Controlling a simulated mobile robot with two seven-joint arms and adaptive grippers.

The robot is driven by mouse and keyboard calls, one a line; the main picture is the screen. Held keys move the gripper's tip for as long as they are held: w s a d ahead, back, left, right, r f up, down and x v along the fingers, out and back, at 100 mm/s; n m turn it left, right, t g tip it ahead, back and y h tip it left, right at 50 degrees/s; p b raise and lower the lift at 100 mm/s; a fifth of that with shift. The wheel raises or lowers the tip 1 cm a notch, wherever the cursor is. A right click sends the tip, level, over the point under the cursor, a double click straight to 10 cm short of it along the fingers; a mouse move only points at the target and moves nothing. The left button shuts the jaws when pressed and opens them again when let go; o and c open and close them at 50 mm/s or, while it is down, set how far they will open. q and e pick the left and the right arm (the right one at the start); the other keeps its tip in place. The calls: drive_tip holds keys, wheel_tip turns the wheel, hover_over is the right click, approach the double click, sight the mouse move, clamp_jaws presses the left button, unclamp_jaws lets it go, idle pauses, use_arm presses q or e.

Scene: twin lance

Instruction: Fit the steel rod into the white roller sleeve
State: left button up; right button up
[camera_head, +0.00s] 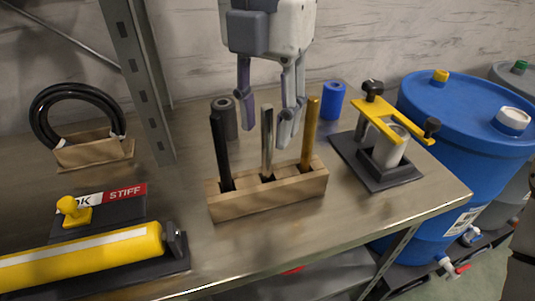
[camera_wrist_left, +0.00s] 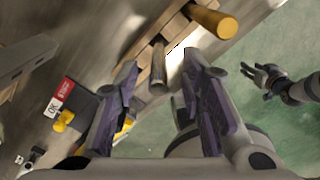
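The steel rod (camera_head: 267,140) stands upright in the middle slot of a wooden block (camera_head: 262,200), between a black rod (camera_head: 221,150) and a brass-coloured rod (camera_head: 310,130). My left gripper (camera_head: 266,128) points down with its fingers open on either side of the steel rod's upper part; contact is not visible. In the left wrist view the steel rod (camera_wrist_left: 158,66) lies between the spread fingertips. The white roller sleeve (camera_head: 388,150) stands in a dark fixture under a yellow clamp (camera_head: 388,118). My right gripper (camera_wrist_left: 262,80) is off to the right, open and seemingly empty.
Behind the block stand a dark grey sleeve (camera_head: 226,118) and a blue sleeve (camera_head: 333,98). A shelf post (camera_head: 138,75), a black cable coil (camera_head: 75,105) and a yellow cylinder (camera_head: 85,258) occupy the left.

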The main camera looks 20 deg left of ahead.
use_arm(q)
drive_tip(key=shift+f, duration=0.75)
drive_tip(key=shift+w, duration=0.1)
clamp_jaws()
drive_tip(key=shift+r, duration=0.1)
